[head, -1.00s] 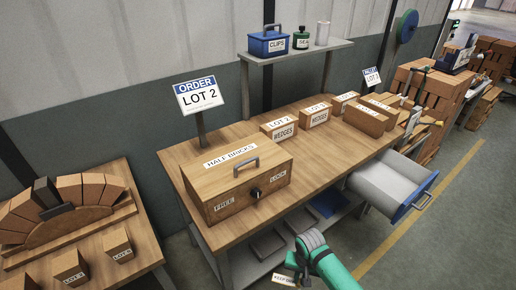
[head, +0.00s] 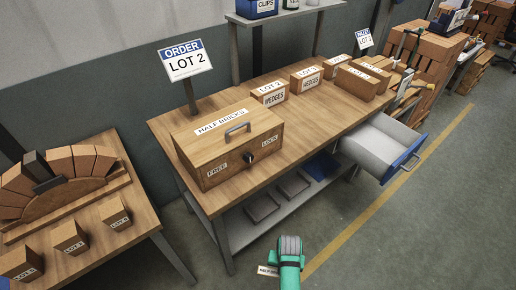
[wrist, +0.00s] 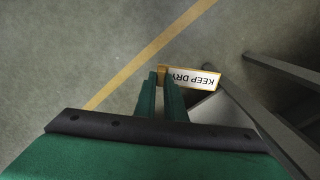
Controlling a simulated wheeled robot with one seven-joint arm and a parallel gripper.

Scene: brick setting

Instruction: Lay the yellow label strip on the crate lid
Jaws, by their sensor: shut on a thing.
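The label strip (wrist: 192,77) is white with a yellow border and reads KEEP DRY. My gripper (wrist: 163,80) is shut on its left end in the wrist view, and it hangs over the floor. In the head view my gripper (head: 282,276) is at the bottom, in front of the workbench, with part of the strip (head: 266,270) showing at its left. The wooden crate (head: 228,149) stands shut on the bench. Its lid (head: 209,137) has a HALF BRICKS label and a grey handle; its front has FREE and LOCK labels around a dark knob.
An open drawer (head: 372,146) juts out from the bench's right end. LOT 2 and other boxes (head: 269,94) stand behind the crate, with an order sign (head: 187,60) at the back left. A table with a brick arch (head: 62,186) is at left. Floor in front is clear.

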